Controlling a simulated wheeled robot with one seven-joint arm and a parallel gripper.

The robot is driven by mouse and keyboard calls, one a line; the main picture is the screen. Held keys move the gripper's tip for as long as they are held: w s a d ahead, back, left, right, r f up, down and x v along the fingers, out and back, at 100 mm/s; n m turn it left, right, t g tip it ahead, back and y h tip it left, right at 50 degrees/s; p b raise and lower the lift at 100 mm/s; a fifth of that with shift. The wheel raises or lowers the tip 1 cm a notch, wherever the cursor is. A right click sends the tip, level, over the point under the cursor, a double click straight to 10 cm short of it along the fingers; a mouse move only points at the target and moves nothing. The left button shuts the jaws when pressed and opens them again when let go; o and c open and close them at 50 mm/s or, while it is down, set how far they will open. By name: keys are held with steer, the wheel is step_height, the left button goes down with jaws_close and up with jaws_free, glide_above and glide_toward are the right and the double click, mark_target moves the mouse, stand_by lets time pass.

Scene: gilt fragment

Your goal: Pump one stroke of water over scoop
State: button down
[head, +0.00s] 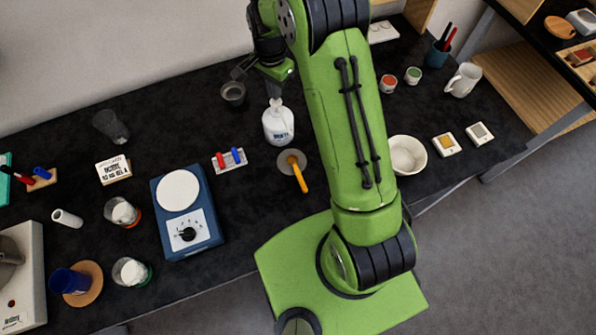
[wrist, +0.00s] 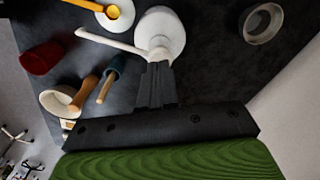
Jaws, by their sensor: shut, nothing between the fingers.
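The white pump bottle (head: 278,126) stands upright on the dark table; its body also shows in the wrist view (wrist: 160,28). Its long white spout (wrist: 108,42) reaches left in the wrist view, with the tip close to the scoop. My gripper (head: 275,90) is shut and empty, just above the pump top. In the wrist view its fingertips (wrist: 157,68) overlap the pump head; I cannot tell whether they touch.
A grey cup (head: 233,93) stands left behind the bottle. A white bowl (head: 407,155) stands right, partly behind my arm. Bare table lies between the bottle and the rack.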

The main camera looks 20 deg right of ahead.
steer(key=shift+f, duration=0.1)
steer(key=shift+f+b, duration=1.25)
steer(key=shift+f, duration=0.25)
steer(key=shift+r, duration=0.1)
steer(key=shift+r+p, duration=1.15)
steer(key=shift+r, duration=0.3)
step_height(320, 180, up, 6)
steer(key=p, duration=0.4)
